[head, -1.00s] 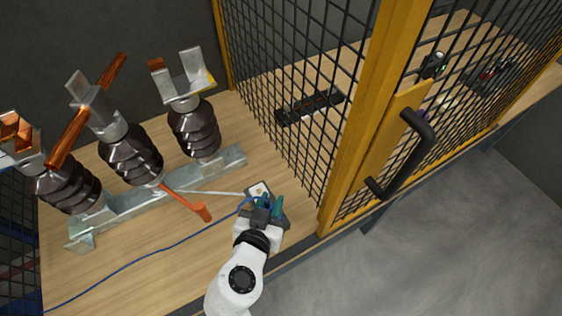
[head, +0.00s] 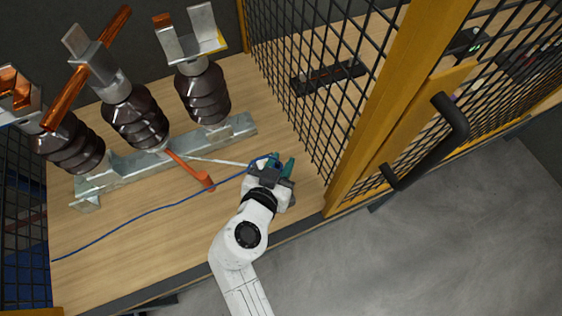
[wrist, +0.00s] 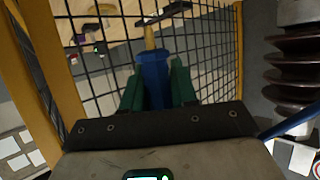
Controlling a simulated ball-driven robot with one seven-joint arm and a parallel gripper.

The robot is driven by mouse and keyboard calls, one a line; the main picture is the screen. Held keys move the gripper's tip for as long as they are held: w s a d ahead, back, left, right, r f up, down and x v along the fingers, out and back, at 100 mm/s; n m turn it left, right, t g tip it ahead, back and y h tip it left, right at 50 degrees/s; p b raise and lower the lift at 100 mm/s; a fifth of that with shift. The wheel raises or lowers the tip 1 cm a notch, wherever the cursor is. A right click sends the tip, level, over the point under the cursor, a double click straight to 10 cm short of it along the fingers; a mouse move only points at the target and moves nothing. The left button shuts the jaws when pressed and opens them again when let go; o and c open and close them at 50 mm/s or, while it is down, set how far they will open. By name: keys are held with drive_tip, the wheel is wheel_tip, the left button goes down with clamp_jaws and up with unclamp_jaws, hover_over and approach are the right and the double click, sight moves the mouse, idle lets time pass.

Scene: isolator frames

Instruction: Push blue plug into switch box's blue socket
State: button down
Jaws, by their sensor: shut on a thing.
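My gripper (head: 278,166) has green fingers and is over the bench near the mesh partition. In the wrist view my gripper (wrist: 157,88) is shut on the blue plug (wrist: 155,72), whose brass-coloured tip points away from the fingers. In the head view only a small blue part by the fingers shows, and I cannot clearly separate plug from cable. The blue cable (head: 150,211) runs from the gripper left across the bench; it also shows in the wrist view (wrist: 290,126). I cannot make out the switch box or its blue socket; the gripper may hide them.
Dark ribbed insulators (head: 203,92) stand on a metal rail (head: 150,163) at the left. A black mesh partition (head: 290,90) and a yellow-framed door with a black handle (head: 440,140) stand right. The bench front (head: 160,235) is mostly clear.

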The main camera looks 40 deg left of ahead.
drive_tip(key=shift+f+b, duration=2.35)
drive_tip(key=shift+f, duration=0.1)
drive_tip(key=shift+b, duration=0.8)
drive_tip(key=shift+f+b, duration=1.5)
drive_tip(key=shift+b, duration=0.25)
drive_tip(key=c, duration=0.8)
unclamp_jaws()
drive_tip(key=v, duration=1.1)
